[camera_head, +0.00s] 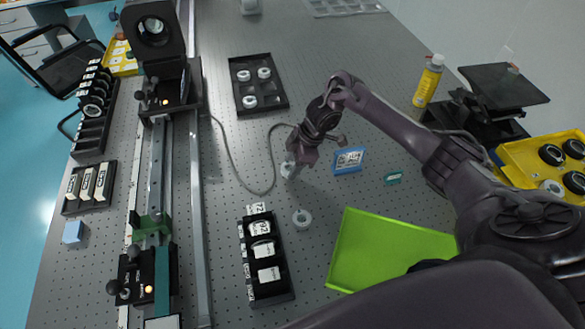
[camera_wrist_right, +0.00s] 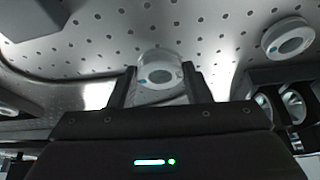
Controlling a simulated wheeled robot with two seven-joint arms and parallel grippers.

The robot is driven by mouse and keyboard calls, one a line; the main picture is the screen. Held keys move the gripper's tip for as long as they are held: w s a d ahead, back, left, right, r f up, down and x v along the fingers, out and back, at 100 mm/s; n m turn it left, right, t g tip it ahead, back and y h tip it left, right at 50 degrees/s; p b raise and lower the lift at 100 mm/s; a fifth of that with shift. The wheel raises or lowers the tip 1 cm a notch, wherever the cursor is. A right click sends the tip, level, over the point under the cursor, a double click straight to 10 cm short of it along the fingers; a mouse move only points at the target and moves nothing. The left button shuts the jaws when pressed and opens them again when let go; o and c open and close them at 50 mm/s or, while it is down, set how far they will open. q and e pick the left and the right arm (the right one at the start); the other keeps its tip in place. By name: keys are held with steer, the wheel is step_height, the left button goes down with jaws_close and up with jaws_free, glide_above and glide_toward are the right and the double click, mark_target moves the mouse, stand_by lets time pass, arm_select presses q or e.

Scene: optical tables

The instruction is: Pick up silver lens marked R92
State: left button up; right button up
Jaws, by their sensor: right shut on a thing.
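My right gripper (camera_head: 294,172) reaches down to the table in the middle of the head view. It is shut on a small silver-white ring-shaped lens (camera_head: 286,168). In the right wrist view the lens (camera_wrist_right: 160,74) sits between the two fingers (camera_wrist_right: 160,88). Any marking on it is too small to read, so I cannot tell if it is R92. A second similar lens (camera_head: 302,219) lies apart on the table; it also shows at the upper right of the right wrist view (camera_wrist_right: 288,40). My left gripper is not in view.
A black box of labelled lenses (camera_head: 270,288) and a green tray (camera_head: 385,250) stand in front. A black tray with several white rings (camera_head: 280,105) is behind. A blue-framed label (camera_head: 349,160) is to the right. An optical rail (camera_head: 200,240) and a cable (camera_head: 235,170) are to the left.

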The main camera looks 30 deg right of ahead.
step_height(320, 180, up, 18)
steer(key=p, duration=0.3)
steer(key=shift+f, duration=0.15)
